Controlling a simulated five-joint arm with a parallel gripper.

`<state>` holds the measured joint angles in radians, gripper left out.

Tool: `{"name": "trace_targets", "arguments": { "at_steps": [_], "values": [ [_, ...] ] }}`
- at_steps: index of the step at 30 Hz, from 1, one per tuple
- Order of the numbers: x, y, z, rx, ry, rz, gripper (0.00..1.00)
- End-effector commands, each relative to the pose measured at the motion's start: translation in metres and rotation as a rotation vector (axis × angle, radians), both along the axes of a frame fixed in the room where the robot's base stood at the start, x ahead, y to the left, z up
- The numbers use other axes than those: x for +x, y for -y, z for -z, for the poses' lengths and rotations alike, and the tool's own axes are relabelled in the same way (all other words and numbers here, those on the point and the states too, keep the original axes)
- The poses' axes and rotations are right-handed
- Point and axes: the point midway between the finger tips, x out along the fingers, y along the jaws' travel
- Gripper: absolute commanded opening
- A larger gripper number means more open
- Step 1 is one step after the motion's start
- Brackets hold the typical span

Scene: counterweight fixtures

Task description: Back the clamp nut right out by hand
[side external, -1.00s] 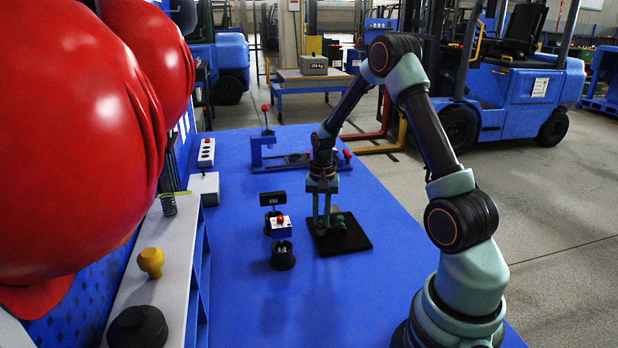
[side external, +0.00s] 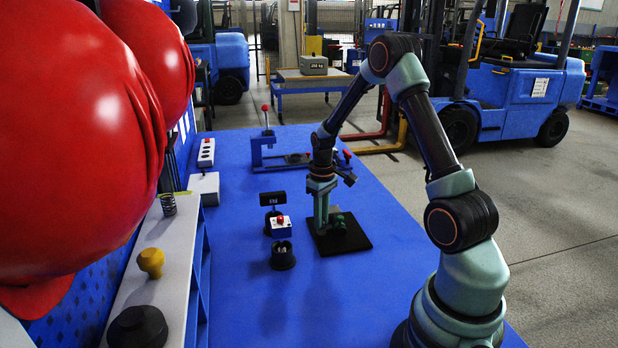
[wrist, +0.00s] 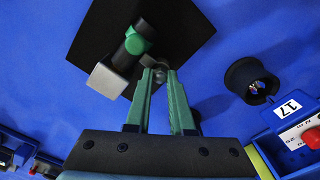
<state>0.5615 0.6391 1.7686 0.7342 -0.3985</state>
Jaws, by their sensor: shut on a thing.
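My gripper (wrist: 161,72) points down at the fixture on a black base plate (side external: 358,236); it also shows in the side view (side external: 322,228). Its two green fingers are shut on a small greyish rounded piece (wrist: 159,75), which I take to be the clamp nut. The fingertips hide most of it, so its thread cannot be seen. Beside it, the fixture has a green collar (wrist: 138,44) on a dark bar and a pale grey block (wrist: 107,82). I cannot tell whether the nut still touches the block.
A black round cup (side external: 283,258) stands left of the plate, near a white box with a red button (side external: 281,228) and a small dark display (side external: 272,198). A blue lever fixture (side external: 262,157) stands farther back. The blue bench is clear at the front.

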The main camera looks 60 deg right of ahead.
Motion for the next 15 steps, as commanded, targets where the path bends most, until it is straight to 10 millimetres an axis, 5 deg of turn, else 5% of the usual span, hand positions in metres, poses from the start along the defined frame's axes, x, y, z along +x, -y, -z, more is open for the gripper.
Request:
{"name": "trace_targets", "arguments": {
  "at_steps": [15],
  "values": [
    [0.0003, 0.0001, -0.0007, -0.001, 0.001, -0.491, 0.00]
  ]
}}
